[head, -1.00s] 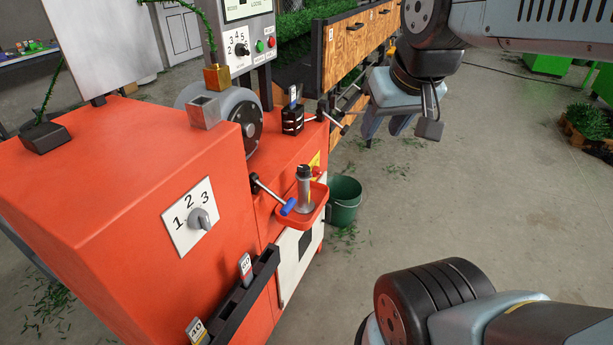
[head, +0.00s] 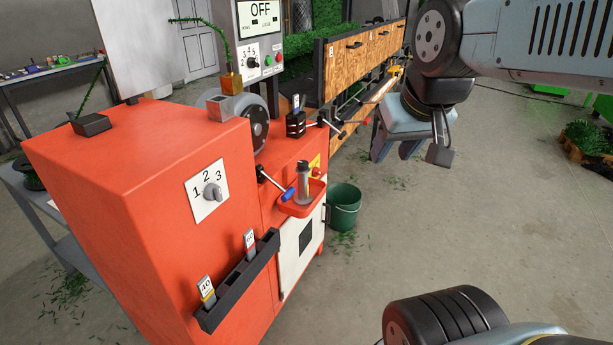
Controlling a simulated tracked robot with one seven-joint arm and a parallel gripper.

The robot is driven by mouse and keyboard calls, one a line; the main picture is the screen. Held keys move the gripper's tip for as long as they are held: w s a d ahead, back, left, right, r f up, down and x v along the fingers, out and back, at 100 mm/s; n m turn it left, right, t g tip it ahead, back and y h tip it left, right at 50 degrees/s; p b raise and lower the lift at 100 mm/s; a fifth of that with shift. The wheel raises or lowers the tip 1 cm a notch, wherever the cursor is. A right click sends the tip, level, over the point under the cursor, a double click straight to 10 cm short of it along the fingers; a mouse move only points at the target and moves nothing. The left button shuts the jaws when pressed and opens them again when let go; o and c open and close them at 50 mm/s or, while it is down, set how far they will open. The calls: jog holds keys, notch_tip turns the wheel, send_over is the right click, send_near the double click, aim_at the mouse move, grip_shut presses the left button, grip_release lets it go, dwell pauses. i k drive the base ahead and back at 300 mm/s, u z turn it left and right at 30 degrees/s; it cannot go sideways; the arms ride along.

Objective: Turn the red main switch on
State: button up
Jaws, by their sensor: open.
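A small red knob (head: 316,172) sits on a yellow plate (head: 314,162) on the side of the orange machine (head: 140,180), just above a red tray. It looks like the red main switch; its exact turn position is too small to tell. The display (head: 261,13) on the control panel reads OFF. My gripper (head: 396,152) hangs at the upper right, fingers pointing down, open and empty. In the picture it is right of the red knob and clear of the machine.
The red tray (head: 297,208) holds a metal cylinder, and a blue-tipped lever (head: 288,193) sticks out beside it. A green bucket (head: 344,207) stands on the floor below.

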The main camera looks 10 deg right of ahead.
aim_at(315, 171)
jog(key=z, duration=0.15)
jog(key=i, duration=0.9)
jog(key=u, duration=0.05)
